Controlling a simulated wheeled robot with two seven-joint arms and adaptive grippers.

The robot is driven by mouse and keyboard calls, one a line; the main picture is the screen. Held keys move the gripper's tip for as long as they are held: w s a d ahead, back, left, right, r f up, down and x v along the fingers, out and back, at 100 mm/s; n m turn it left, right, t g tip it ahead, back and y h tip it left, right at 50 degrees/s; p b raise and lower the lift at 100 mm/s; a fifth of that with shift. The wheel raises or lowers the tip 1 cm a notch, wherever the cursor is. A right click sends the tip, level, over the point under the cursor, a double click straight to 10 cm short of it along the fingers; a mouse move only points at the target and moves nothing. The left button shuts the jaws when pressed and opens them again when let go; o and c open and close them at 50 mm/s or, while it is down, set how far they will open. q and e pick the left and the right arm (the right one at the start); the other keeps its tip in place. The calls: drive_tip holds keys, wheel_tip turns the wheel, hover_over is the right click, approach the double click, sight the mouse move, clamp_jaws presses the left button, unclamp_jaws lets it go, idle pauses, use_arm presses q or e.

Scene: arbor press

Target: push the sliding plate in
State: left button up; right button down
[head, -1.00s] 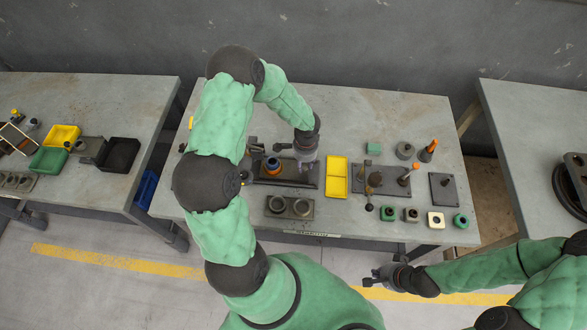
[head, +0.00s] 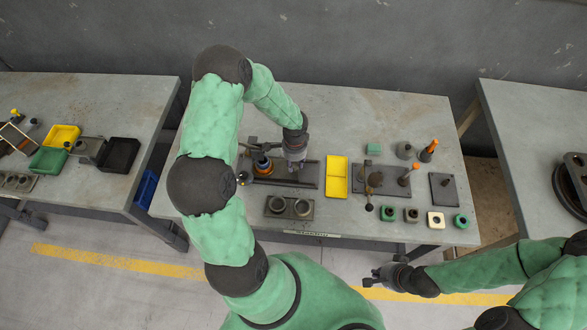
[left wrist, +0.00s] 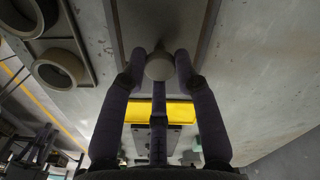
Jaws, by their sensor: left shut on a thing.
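The sliding plate lies in a long dark base (head: 308,175) at the middle-left of the bench; the arm and gripper partly cover it. A blue-and-orange round piece (head: 262,165) stands at its left part, beside the press's dark lever parts (head: 258,146). My left gripper (head: 292,166) is over the right part of the base, pointing down. In the left wrist view its fingers are shut on a round grey knob (left wrist: 160,66) standing on the plate. My right gripper (head: 375,277) is open and empty in front of the bench, far from the press.
A yellow tray (head: 337,171) stands just right of the base. A grey block with two round holes (head: 289,207) lies in front. Further right are a dark fixture board (head: 392,189), several small coloured blocks and orange-topped tools.

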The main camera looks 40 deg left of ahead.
use_arm(q)
drive_tip(key=shift+s+a, duration=0.35)
drive_tip(key=shift+a, duration=0.15)
drive_tip(key=shift+s+a, duration=0.1)
drive_tip(key=shift+a, duration=0.05)
use_arm(e)
drive_tip(key=shift+d, duration=0.15)
use_arm(q)
drive_tip(key=shift+a, duration=0.1)
use_arm(e)
drive_tip(key=shift+w+d, duration=0.1)
